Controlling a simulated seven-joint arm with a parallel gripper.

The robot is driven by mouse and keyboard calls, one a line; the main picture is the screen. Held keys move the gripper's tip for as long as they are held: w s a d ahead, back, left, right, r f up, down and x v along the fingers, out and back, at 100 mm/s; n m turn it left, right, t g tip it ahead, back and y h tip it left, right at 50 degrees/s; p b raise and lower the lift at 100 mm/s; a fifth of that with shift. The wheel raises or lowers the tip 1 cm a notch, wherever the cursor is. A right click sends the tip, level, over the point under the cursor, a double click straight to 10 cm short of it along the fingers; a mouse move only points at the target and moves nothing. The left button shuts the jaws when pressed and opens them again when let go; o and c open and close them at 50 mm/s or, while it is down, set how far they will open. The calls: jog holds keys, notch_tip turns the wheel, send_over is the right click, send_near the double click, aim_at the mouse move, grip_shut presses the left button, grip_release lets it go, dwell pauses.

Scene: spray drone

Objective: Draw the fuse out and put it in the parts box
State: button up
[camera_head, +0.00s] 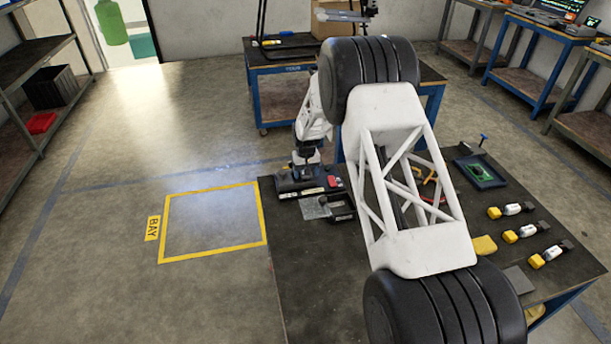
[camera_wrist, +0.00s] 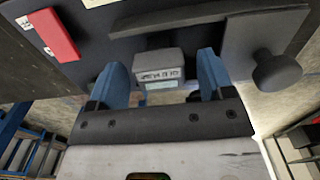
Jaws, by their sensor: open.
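The fuse (camera_wrist: 160,66) is a light grey block with dark lettering, sticking out of a dark unit (camera_wrist: 105,45). In the wrist view my gripper (camera_wrist: 163,75) is open, with one blue finger on each side of the fuse and a visible gap on both sides. In the head view my gripper (camera_head: 304,171) is small and low over the dark unit (camera_head: 298,188) at the bench's far left corner; the fuse cannot be made out there.
A red block (camera_wrist: 57,36) sits on the unit, and a dark round knob (camera_wrist: 277,72) is right of the fingers. On the bench (camera_head: 300,270) are a tray with a green board (camera_head: 481,172) and several yellow-and-white parts (camera_head: 511,210). My arm hides the bench's middle.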

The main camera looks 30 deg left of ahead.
dwell(0.8)
jog(key=c, duration=1.2)
jog(key=shift+r, duration=0.3)
jog(key=shift+r, duration=0.35)
jog(key=shift+r, duration=0.3)
jog(key=shift+r, duration=0.75)
jog(key=shift+r, duration=0.65)
jog(key=shift+r, duration=0.65)
